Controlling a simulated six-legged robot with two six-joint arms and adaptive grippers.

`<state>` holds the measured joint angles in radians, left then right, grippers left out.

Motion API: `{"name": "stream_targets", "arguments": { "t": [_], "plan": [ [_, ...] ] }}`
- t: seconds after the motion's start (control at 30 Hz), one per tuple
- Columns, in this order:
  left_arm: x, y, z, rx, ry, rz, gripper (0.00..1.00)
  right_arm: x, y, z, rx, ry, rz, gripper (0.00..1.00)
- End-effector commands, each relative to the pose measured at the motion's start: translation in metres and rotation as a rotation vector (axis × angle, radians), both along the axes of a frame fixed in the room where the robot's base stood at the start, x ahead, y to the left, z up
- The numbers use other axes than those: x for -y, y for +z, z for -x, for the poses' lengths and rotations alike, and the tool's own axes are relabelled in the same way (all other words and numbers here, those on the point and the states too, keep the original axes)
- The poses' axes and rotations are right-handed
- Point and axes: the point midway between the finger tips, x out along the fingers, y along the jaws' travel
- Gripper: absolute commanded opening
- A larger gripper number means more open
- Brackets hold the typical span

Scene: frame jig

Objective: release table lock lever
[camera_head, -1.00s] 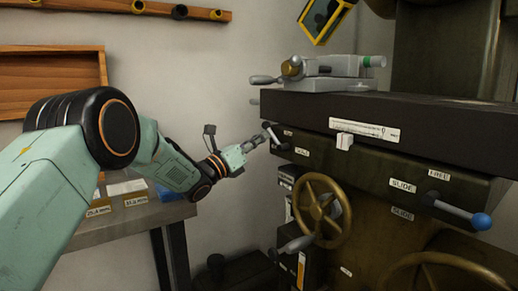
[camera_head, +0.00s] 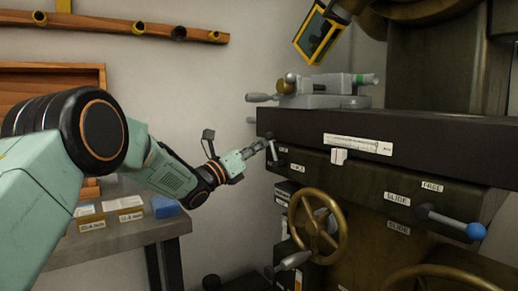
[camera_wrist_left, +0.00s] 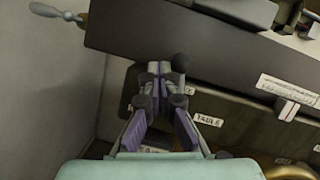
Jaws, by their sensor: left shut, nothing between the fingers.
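The table lock lever (camera_head: 273,152) is a small grey lever on the front left of the machine, under the dark table's edge. Its dark round knob (camera_wrist_left: 181,63) shows in the left wrist view, just right of the fingertips. My left gripper (camera_head: 264,145) is at the lever's upper end in the head view. In the left wrist view, its fingers (camera_wrist_left: 160,69) are shut together with nothing between them, close beside the knob. I cannot tell whether they touch it. A TABLE label (camera_wrist_left: 207,120) is below right of the knob. My right gripper is not in view.
The dark machine table (camera_head: 400,132) overhangs the lever, with a grey vise (camera_head: 320,90) on top. A brass handwheel (camera_head: 317,220) is below. A blue-knobbed lever (camera_head: 450,219) projects at right.

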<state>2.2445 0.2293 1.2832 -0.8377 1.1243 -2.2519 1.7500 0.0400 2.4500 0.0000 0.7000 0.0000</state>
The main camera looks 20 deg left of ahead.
Motion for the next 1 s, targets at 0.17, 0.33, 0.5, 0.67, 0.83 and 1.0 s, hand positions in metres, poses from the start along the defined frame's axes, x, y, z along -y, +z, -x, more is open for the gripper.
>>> {"name": "stream_targets", "arguments": {
  "t": [0.17, 0.33, 0.5, 0.67, 0.83, 1.0],
  "plan": [
    [0.001, 0.001, 0.0, 0.001, -0.001, -0.001, 0.0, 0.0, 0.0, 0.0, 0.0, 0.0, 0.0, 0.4],
    [0.0, 0.001, 0.0, 0.001, -0.001, -0.001, 0.0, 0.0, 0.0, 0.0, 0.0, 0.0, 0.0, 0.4],
    [-0.001, 0.0, 0.001, 0.0, -0.001, 0.0, 0.0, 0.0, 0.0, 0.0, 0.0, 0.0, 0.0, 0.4],
    [-0.008, -0.004, 0.011, 0.0, 0.002, 0.001, 0.0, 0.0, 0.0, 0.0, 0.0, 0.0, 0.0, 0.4],
    [-0.023, -0.013, 0.034, -0.001, 0.002, 0.004, 0.0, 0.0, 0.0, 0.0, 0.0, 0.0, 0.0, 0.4],
    [-0.04, -0.024, 0.061, -0.002, 0.003, 0.004, 0.0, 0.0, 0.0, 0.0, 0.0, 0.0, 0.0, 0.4]
  ]
}}
